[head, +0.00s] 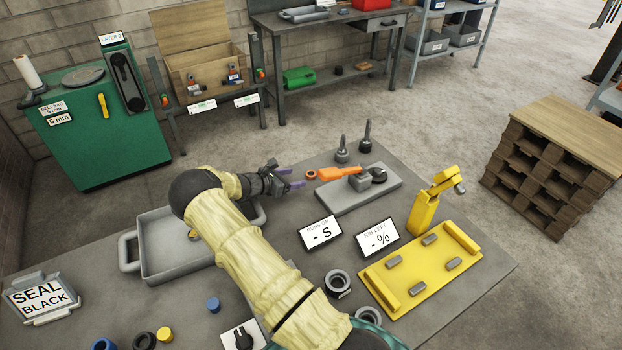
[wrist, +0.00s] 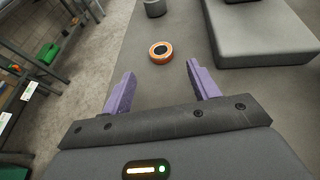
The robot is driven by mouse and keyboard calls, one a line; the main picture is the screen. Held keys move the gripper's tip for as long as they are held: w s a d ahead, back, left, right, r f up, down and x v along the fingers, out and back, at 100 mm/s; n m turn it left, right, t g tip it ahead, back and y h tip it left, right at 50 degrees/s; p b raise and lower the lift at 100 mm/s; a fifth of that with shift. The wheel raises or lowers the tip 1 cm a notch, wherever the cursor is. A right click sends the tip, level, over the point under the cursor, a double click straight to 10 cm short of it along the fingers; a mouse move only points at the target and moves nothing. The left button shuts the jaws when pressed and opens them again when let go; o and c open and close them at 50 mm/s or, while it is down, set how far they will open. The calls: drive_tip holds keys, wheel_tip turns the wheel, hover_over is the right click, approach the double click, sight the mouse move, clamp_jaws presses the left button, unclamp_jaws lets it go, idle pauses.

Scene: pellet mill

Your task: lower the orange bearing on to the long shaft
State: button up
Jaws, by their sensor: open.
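The orange bearing (head: 310,174), a small ring with a dark centre, lies flat on the grey bench. In the wrist view the bearing (wrist: 161,52) lies ahead of my fingers, roughly centred between them and not touching either. My gripper (head: 292,179) is open and empty, just left of the bearing; its purple fingers (wrist: 160,72) are spread. The long shaft (head: 367,135) stands upright on a round base at the bench's back edge, bare. A shorter shaft (head: 342,150) stands to its left. A grey base (wrist: 155,8) shows at the wrist view's top; which shaft it carries is out of frame.
Two signs (head: 320,233), a yellow fixture (head: 420,268) and a grey tray (head: 180,265) also occupy the bench. Bare bench surrounds the bearing on its left.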

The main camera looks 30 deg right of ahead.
sight(313, 173)
drive_tip(key=shift+d+f, duration=0.1)
drive_tip(key=shift+d, duration=0.25)
drive_tip(key=b+x, duration=0.1)
drive_tip(key=x, duration=0.4)
drive_tip(key=shift+d, duration=0.2)
drive_tip(key=shift+c, duration=0.2)
drive_tip(key=c, duration=1.1)
